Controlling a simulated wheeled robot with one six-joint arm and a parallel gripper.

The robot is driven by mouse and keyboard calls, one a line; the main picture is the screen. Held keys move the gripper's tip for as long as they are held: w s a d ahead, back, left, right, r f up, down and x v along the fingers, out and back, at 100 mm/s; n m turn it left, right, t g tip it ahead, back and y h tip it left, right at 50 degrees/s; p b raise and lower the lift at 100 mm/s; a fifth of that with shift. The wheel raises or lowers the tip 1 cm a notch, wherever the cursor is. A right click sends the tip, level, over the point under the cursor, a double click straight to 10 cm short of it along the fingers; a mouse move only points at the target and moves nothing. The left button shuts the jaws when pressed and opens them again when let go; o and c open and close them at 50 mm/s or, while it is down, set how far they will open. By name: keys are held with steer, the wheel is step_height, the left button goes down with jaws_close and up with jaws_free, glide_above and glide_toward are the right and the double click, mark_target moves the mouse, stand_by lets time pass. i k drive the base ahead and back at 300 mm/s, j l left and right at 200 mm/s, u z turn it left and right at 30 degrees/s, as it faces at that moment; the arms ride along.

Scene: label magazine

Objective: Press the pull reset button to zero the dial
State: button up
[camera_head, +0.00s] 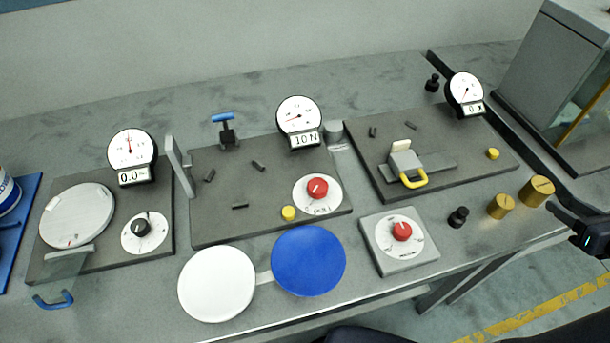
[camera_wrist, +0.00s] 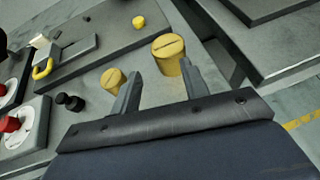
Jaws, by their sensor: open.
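The middle dark plate (camera_head: 222,224) carries a round dial (camera_head: 299,114) with a "10 N" plate. It also has a red knob (camera_head: 317,188) on a white disc whose lettering looks like "PULL". A small yellow button (camera_head: 288,213) sits left of and below that knob. A second yellow button (camera_head: 493,154) is on the right plate and also shows in the wrist view (camera_wrist: 139,22). The right plate's dial (camera_head: 465,88) has a small, unclear label. My gripper (camera_wrist: 160,88) is open and empty, at the right end of the table, far from the middle plate's button.
Two brass cylinders (camera_head: 537,191) (camera_head: 501,206) stand near my gripper, beside a black weight (camera_head: 458,217). A grey box (camera_head: 382,262) with a red knob sits in front. White (camera_head: 217,284) and blue (camera_head: 309,261) discs lie left.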

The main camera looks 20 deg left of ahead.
mark_target(288, 212)
steer(key=k+u, duration=0.2)
steer(key=u, duration=1)
steer(key=i+l+u, duration=0.15)
steer(key=u, duration=0.35)
